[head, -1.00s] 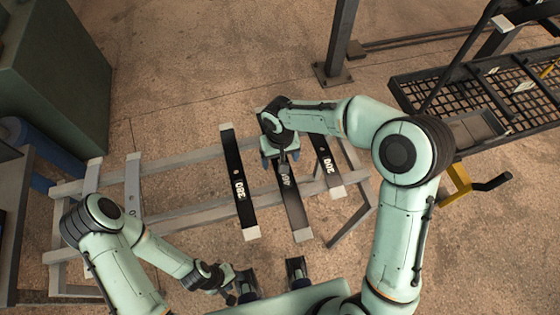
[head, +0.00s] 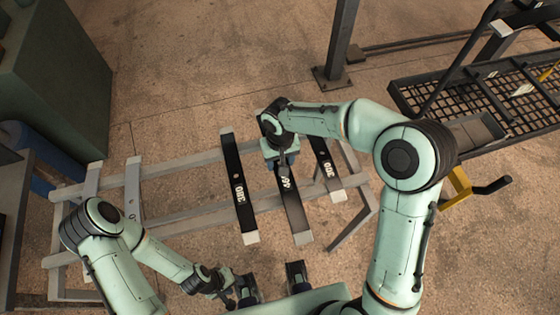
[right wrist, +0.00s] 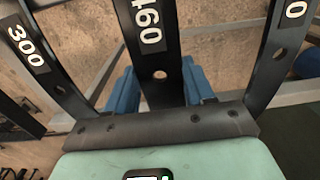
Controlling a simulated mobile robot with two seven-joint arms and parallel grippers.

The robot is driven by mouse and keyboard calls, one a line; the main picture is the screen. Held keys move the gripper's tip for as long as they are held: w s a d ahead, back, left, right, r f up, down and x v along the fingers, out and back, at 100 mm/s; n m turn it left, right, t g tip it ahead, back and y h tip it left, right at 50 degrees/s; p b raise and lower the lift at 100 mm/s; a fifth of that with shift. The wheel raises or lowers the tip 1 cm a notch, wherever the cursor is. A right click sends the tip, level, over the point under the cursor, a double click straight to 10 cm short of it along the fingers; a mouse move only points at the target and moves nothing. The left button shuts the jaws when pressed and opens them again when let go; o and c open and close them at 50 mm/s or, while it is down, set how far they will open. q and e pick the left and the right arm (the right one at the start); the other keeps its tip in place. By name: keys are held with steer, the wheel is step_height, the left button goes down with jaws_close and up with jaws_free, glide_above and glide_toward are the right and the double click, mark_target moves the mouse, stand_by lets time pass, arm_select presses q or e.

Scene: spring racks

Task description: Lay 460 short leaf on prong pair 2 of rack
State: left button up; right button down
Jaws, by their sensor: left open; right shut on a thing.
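The 460 leaf (head: 297,220) is a dark strip with a pale end, lying across the grey rack (head: 180,210) between the leaf marked 380 (head: 238,175) and the leaf marked 300 (head: 326,165). My right gripper (head: 284,168) is over its far part, shut on it. In the right wrist view the 460 leaf (right wrist: 150,35) runs between the two blue fingers (right wrist: 160,90). Whether the leaf rests on the rails or is just above them, and its prongs, I cannot tell. My left gripper (head: 232,295) is open and empty at the near edge, away from the leaves.
In the right wrist view the leaves marked 300 (right wrist: 35,55) and ending in 0 (right wrist: 285,35) flank the held leaf closely. Pale grey strips (head: 132,185) cross the rack's left end. A dark mesh-topped stand (head: 480,100) and a post (head: 342,40) stand beyond. Bare floor lies behind.

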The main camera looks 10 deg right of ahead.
arm_select(q)
steer(key=r+p, duration=0.1)
steer(key=w+r+p, duration=0.1)
steer(key=shift+r, duration=0.3)
arm_select(e)
step_height(320, 180, up, 19)
steer(key=shift+r, duration=0.15)
steer(key=c, duration=1.2)
jaws_free()
steer(key=c, duration=0.4)
arm_select(q)
steer(key=shift+d, duration=0.1)
